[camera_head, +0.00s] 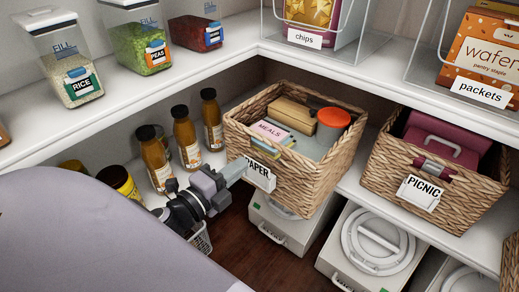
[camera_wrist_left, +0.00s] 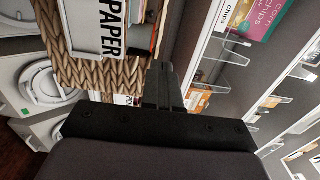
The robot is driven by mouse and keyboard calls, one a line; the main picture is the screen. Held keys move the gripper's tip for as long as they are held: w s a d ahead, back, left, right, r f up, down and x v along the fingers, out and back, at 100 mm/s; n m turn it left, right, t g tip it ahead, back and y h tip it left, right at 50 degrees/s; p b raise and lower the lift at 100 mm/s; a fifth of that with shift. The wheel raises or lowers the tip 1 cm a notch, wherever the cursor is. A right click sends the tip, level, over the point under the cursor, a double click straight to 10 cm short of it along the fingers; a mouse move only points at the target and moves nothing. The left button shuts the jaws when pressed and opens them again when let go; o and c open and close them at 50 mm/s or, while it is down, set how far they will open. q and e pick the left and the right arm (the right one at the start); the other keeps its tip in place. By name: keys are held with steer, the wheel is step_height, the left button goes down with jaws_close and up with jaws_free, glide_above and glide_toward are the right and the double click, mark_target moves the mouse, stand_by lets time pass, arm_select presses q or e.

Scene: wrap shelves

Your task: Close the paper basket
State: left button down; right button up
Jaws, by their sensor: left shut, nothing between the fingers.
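The woven paper basket (camera_head: 312,172) sits on the middle shelf in the corner, its front jutting out past the shelf edge. It holds books, a brown box and an orange-lidded container. A white PAPER label (camera_head: 259,174) hangs on its front. My left gripper (camera_head: 236,170) is shut and empty at the front of the basket, beside the label. Whether it touches cannot be told. In the left wrist view the fingers (camera_wrist_left: 164,85) are together beside the basket weave (camera_wrist_left: 70,62) and the label (camera_wrist_left: 98,25). My right gripper is not in view.
A picnic basket (camera_head: 385,167) stands to the right on the same shelf. Several sauce bottles (camera_head: 185,137) stand left of the paper basket. White lidded boxes (camera_head: 285,229) sit below it. The upper shelf edge (camera_head: 330,72) runs above and behind.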

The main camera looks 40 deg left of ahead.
mark_target(268, 143)
arm_select(q)
steer(key=w, duration=0.6)
steer(key=shift+w+d, duration=0.2)
steer(key=shift+d, duration=0.05)
steer(key=shift+w, duration=0.65)
steer(key=shift+w, duration=0.15)
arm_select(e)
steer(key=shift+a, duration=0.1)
